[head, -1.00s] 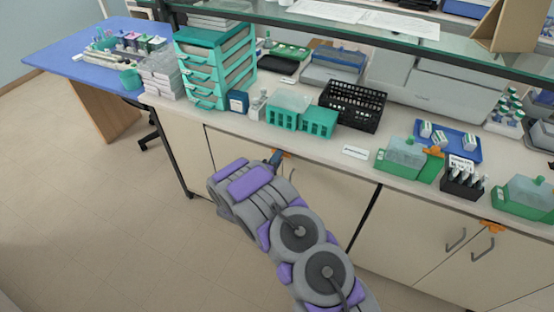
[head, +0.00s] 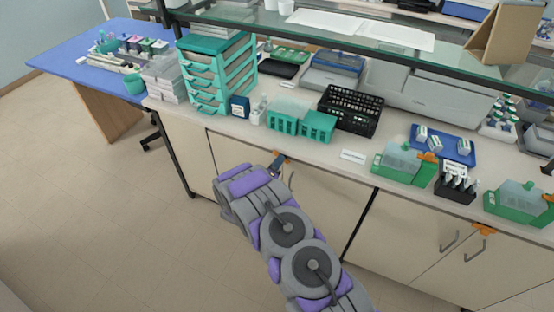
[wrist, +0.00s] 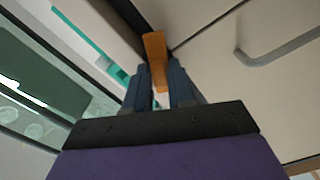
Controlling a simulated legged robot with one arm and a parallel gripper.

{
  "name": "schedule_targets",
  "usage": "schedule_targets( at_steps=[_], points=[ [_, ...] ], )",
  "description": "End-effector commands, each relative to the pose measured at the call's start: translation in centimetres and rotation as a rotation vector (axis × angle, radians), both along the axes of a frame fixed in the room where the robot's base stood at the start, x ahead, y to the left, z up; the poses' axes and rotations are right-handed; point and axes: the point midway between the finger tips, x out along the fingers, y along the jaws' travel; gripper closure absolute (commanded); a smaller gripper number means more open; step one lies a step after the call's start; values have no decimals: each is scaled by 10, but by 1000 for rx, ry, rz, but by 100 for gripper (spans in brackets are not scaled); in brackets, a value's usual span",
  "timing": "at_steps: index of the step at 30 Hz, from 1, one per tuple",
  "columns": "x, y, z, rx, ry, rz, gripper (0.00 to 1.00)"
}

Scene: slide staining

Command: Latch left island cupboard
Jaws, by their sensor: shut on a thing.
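The left island cupboard (head: 315,205) is under the counter, and its two doors look closed. Its orange latch (head: 281,155) is at the top of the doors, just under the counter edge. My gripper (head: 275,165) is at this latch, and my arm covers part of the doors. In the wrist view the orange latch (wrist: 155,48) runs between the two dark fingers of my gripper (wrist: 158,85), which are shut on it. A grey door handle (wrist: 280,45) is to the right of the latch, apart from the fingers. The latch's exact angle is hard to tell.
The right cupboard has an orange latch (head: 484,230) and two grey handles. On the counter above my gripper are teal racks (head: 318,126) and a black basket (head: 350,108). A teal drawer unit (head: 215,75) stands to the left. The floor (head: 110,220) at left is clear.

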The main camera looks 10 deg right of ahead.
Motion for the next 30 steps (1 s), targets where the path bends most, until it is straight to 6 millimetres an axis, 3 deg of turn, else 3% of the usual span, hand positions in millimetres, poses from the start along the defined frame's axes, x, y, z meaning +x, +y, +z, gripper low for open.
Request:
schedule_targets(
  at_steps=[30],
  points=[
    [-1,1,-6,748,-529,-2,100]
  ],
)
